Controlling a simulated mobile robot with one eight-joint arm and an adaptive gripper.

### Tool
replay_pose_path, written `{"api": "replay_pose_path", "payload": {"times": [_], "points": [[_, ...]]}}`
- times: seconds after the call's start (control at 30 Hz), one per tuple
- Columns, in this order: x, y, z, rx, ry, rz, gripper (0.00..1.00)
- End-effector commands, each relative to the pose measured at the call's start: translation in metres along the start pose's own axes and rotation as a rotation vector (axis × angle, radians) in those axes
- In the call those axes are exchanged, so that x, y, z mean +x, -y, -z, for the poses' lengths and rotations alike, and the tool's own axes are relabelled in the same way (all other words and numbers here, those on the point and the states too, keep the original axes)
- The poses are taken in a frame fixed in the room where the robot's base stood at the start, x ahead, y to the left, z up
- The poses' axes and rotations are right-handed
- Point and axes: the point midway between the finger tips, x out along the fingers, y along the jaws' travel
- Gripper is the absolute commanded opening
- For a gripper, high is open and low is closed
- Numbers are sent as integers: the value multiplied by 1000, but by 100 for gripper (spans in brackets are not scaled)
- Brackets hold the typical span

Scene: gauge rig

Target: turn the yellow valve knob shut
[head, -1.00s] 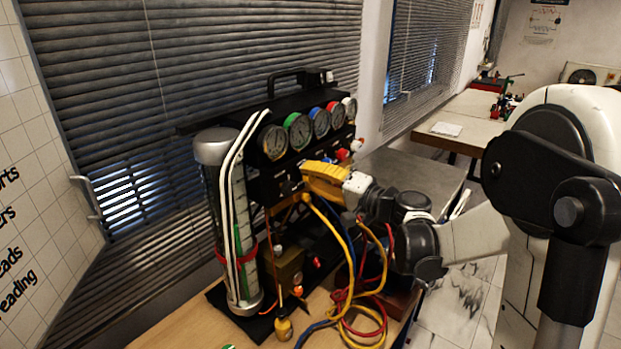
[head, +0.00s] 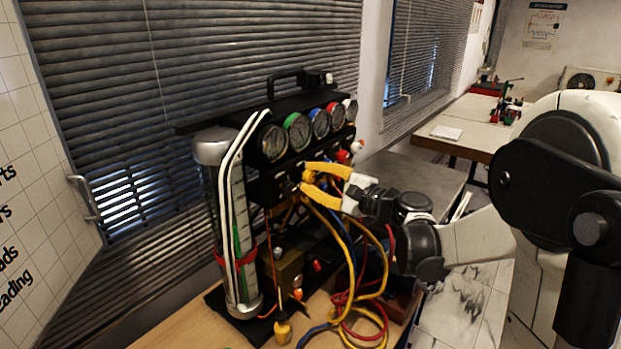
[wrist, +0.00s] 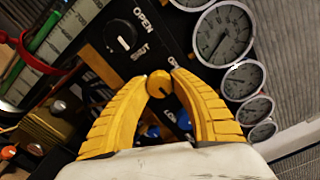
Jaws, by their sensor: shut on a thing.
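The yellow valve knob (wrist: 159,84) shows in the wrist view as a small round knob with a dark pointer line, on the black panel. My gripper (wrist: 160,76) has its two yellow fingers on either side of the knob and is shut on it. In the head view my gripper (head: 307,178) reaches the panel's front from the right, its fingers one above the other. The panel's lettering beside the knob is partly covered by a finger.
A black knob (wrist: 122,36) marked OPEN and SHUT sits close by. A row of gauges (head: 320,122) runs above. A clear cylinder (head: 230,220) stands left of the panel. Yellow, red and blue hoses (head: 350,270) hang just below my gripper.

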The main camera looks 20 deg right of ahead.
Motion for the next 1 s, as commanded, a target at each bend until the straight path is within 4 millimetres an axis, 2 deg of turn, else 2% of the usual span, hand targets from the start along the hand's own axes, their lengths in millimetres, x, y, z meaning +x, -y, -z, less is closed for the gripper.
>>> {"api": "replay_pose_path", "payload": {"times": [0.63, 0.67, 0.73, 1.0], "points": [[0, 0, 0, 53, -1, 0, 0], [0, 0, 0, 53, -1, 0, 30], [0, 0, 0, 53, -1, 0, 52], [0, 0, 0, 52, 0, 0, 52]]}}
